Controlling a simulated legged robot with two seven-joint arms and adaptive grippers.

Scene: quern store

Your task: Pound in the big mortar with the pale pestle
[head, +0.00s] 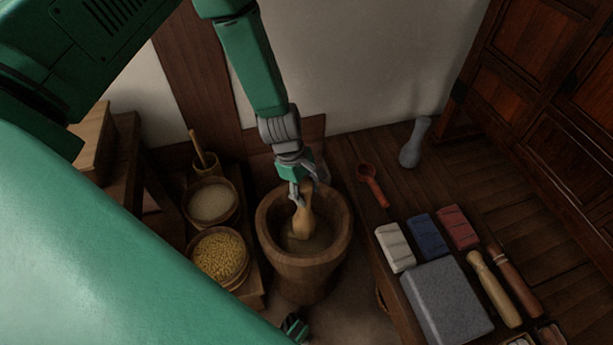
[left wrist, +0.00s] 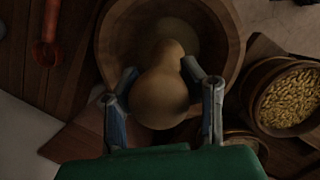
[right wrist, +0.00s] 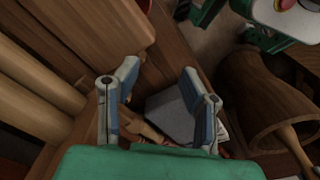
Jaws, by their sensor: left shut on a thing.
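The big wooden mortar (head: 300,268) stands on the floor near the wall, left of the low board. The pale pestle (head: 303,224) is inside it, slightly tilted, with its thick end low in the bowl. My left gripper (head: 305,190) is shut on the pestle's upper part from above. In the left wrist view the pestle (left wrist: 160,88) sits between the two fingers, in front of the mortar's rim (left wrist: 112,45). My right gripper (right wrist: 160,92) shows in the right wrist view, open and empty. The mortar (right wrist: 256,95) is right of it there.
Bowls of yellow grain (head: 221,256) and pale meal (head: 212,202) stand close left of the mortar. Right of it are a red spoon (head: 373,186), a grey pestle (head: 414,146), coloured blocks (head: 427,236), a grey stone slab (head: 447,303) and wooden rollers (head: 494,290).

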